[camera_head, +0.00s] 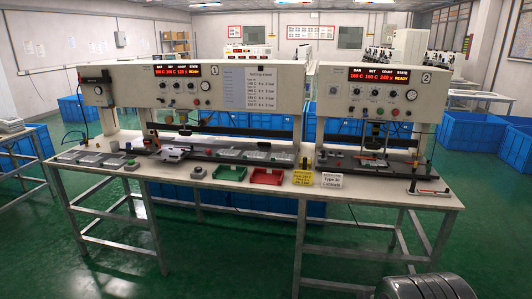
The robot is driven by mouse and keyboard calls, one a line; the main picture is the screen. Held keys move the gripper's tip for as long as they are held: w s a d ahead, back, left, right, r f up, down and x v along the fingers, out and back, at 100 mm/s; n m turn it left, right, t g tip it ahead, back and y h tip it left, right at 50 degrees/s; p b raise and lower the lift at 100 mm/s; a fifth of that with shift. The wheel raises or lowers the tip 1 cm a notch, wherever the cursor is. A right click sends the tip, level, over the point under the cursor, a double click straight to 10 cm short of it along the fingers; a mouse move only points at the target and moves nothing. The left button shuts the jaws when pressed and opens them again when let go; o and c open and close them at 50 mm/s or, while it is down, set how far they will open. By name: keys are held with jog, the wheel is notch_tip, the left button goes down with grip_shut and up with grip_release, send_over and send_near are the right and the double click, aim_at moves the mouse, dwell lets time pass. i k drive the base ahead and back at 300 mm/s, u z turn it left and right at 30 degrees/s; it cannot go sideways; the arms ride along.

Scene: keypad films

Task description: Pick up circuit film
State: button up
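I cannot clearly make out the circuit film at this size. Several flat, pale grey pieces (92,160) lie on the bench (230,186) at the left. More flat grey pieces (258,155) lie under the middle of the left press. A thin orange strip (372,158) shows under the right press (376,95), and I cannot tell if it is a film. A green tray (229,174) and a red tray (267,177) stand at the front of the bench. My gripper is not in view.
The left press (205,82) and the right press stand on the bench. A yellow sign (302,178) and a white sign (332,181) stand at its front edge. Blue crates (475,132) stand behind. Green floor (230,265) in front is clear.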

aim_at(282, 155)
jog(key=i, duration=1.85)
jog(key=u, duration=1.25)
jog(key=i, duration=1.75)
